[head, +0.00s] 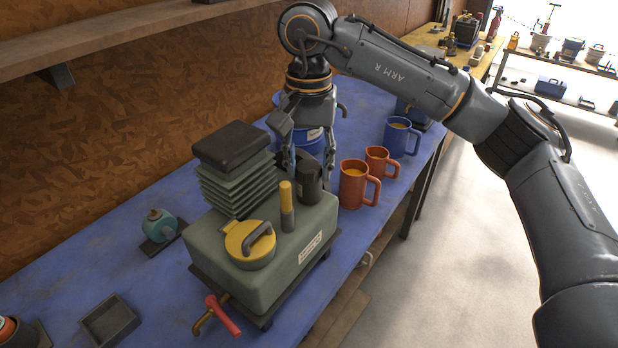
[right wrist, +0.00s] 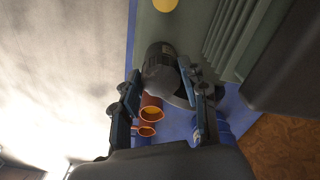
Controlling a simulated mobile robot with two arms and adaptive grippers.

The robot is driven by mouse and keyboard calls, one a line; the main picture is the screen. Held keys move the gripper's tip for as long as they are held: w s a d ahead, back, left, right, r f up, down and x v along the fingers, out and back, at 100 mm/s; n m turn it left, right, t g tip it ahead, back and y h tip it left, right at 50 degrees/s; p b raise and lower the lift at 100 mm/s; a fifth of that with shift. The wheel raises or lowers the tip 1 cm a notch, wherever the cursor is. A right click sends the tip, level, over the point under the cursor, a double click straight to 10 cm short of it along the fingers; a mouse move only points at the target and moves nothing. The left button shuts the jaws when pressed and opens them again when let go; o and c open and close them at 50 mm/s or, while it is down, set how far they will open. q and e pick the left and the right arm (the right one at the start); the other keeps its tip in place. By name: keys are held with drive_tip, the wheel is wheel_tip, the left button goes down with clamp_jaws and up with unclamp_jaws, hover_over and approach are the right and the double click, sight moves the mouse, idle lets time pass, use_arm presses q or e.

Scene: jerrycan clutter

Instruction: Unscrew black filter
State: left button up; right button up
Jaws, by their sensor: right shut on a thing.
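The black filter (head: 308,180) is a dark upright cylinder on the far right corner of the green tank (head: 267,285). My right gripper (head: 309,168) reaches down from above with its fingers on either side of the filter, shut on it. In the right wrist view the filter (right wrist: 160,66) shows between the two fingers (right wrist: 160,76). Whether its base is still seated on the tank cannot be seen clearly. My left gripper is in neither view.
The tank also carries black-topped bellows (head: 232,146), a yellow cap (head: 248,258), a yellow-topped stick (head: 286,195) and a red-handled tap (head: 222,315). A small tray (head: 108,320) lies front left on the blue table.

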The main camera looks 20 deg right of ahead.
sight(309, 166)
drive_tip(key=shift+s+f, duration=0.1)
drive_tip(key=shift+f, duration=0.05)
drive_tip(key=n, duration=0.5)
idle(0.3)
drive_tip(key=o, duration=0.8)
drive_tip(key=shift+o, duration=0.2)
drive_tip(key=shift+r, duration=0.25)
drive_tip(key=shift+r+p, duration=1.15)
drive_tip(key=shift+r, duration=0.35)
